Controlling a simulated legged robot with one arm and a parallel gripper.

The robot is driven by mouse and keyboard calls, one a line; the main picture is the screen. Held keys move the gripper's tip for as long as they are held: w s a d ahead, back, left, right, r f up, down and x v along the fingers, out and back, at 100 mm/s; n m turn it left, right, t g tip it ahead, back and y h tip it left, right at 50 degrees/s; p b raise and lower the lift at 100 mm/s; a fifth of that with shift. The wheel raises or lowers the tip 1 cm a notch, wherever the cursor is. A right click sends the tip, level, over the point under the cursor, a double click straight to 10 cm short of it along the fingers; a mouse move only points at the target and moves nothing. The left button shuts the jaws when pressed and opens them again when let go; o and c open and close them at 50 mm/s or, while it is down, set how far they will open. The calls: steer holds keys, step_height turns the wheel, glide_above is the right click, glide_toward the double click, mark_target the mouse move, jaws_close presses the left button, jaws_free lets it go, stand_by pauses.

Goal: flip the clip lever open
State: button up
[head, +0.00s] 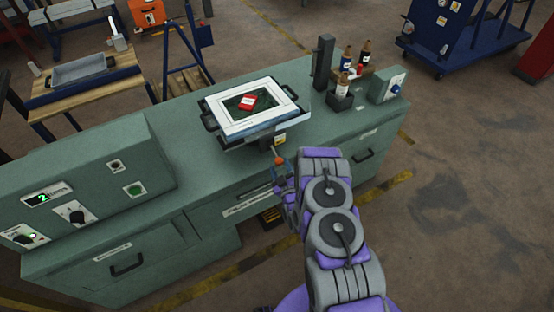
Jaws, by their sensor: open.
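A small lever with an orange-red knob (279,161) sticks out at the front of the fixture on the green bench; it looks like the clip lever. A white rectangular frame (228,127) lies on the fixture above it, with a red piece (247,101) on its dark green inner area. My gripper (282,180) is open, just below and very close to the knob, in front of the bench. My arm partly hides it, and I cannot tell whether it touches the lever.
The green bench (180,215) has a control box (90,180) at left. A dark post (322,62), several bottles (346,62) and a small switch box (387,84) stand at right. A wooden table (85,90) stands behind left.

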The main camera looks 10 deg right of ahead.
mark_target(278, 160)
steer(key=shift+w+a+b, duration=0.15)
steer(key=shift+w+b, duration=0.45)
steer(key=shift+w, duration=2.2)
steer(key=shift+c, duration=0.4)
jaws_close()
